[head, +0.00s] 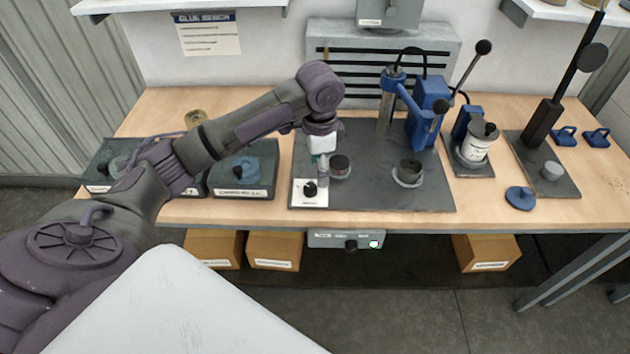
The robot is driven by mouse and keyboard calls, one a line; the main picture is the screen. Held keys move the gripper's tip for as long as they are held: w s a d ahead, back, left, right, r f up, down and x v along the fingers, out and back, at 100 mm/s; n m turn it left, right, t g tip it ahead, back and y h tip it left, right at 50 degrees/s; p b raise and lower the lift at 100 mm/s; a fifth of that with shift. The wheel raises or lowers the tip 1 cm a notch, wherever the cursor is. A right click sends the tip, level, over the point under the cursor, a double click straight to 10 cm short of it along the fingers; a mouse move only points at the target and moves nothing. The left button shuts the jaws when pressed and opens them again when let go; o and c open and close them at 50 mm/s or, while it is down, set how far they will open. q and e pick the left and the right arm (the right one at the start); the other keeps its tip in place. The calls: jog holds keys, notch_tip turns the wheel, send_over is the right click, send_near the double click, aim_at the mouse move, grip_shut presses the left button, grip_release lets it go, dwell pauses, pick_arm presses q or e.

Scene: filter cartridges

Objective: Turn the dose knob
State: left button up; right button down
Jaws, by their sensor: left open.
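A small black knob (310,188) sits on a white plate (318,201) at the front left of the dark mat; it looks like the dose knob, but its label is too small to read. My left arm reaches in from the left over the bench. My left gripper (322,178) points down just behind and right of the knob; it is open and holds nothing that I can see. Its fingers are small in the view, and I cannot tell whether they touch the plate. My right gripper is not in view.
Dark round cups (340,166) and (409,172) stand on the mat (375,195). A blue press (428,110) stands behind them. A white canister (478,145) and a dark stand (543,125) are to the right. A control box (322,240) hangs under the bench edge.

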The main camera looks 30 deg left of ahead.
aim_at(310, 187)
pick_arm(q)
jog(key=w+a+r, duration=0.1)
jog(key=a+r, duration=0.3)
jog(key=f+p, duration=0.1)
jog(key=f, duration=1.2)
jog(key=shift+w+d+f+p, duration=0.2)
jog(key=shift+f+p, duration=0.15)
jog(key=shift+f, duration=0.05)
jog(key=shift+n, duration=0.3)
jog(key=c, duration=1.1)
jog(key=shift+r, duration=0.1)
jog(key=shift+c, duration=0.2)
